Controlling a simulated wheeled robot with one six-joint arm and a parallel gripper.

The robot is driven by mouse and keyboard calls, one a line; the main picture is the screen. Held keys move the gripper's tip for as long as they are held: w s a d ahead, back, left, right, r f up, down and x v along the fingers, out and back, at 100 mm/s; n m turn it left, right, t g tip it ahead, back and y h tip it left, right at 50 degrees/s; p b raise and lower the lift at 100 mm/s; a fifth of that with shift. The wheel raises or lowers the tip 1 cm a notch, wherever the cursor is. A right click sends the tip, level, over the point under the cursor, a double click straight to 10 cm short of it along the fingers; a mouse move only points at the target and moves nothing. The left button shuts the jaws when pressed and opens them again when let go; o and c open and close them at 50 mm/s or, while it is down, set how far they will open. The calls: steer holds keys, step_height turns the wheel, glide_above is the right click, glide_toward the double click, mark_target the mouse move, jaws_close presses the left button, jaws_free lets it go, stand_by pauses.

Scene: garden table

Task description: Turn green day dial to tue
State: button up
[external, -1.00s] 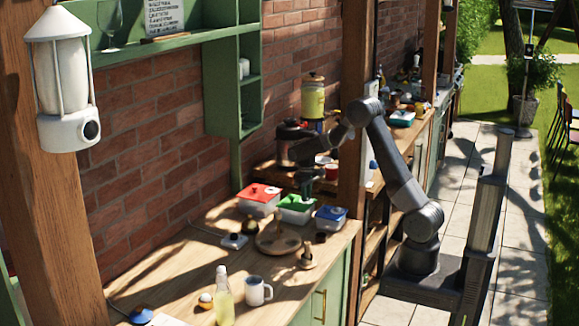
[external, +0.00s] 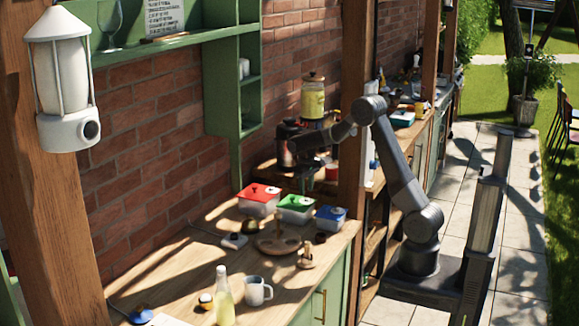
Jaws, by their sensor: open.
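A white box with a green lid (external: 297,203) stands on the wooden counter between a red-lidded box (external: 260,192) and a blue-lidded box (external: 331,212). A small dark spot shows on the green lid; any day dial or lettering there is too small to read.
A round wooden tray (external: 268,246) and a small wooden stand (external: 306,258) are in front of the boxes. A bottle (external: 223,297) and a white mug (external: 257,291) stand nearer. A wooden post (external: 352,190) is close to the right of my gripper.

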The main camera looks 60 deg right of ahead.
mark_target(307, 198)
step_height(307, 198, up, 10)
steer(key=shift+a+r+b, duration=0.15)
steer(key=shift+b, duration=0.2)
steer(key=f, duration=0.7)
steer(key=f+p, duration=0.1)
steer(key=f, duration=0.6)
steer(key=shift+d, duration=0.2)
steer(key=shift+r, duration=0.1)
steer(key=shift+f, duration=0.2)
steer(key=shift+r+n+p, duration=0.15)
steer(key=shift+n+p, duration=0.15)
steer(key=shift+n, duration=0.2)
steer(key=shift+n+p, duration=0.3)
steer(key=shift+n, duration=0.9)
steer(key=n+p, duration=0.1)
steer(key=n, duration=0.4)
steer(key=shift+r+p, duration=0.15)
steer(key=shift+p, duration=0.2)
step_height(307, 198, up, 13)
steer(key=b, duration=0.2)
steer(key=shift+s+a, duration=0.15)
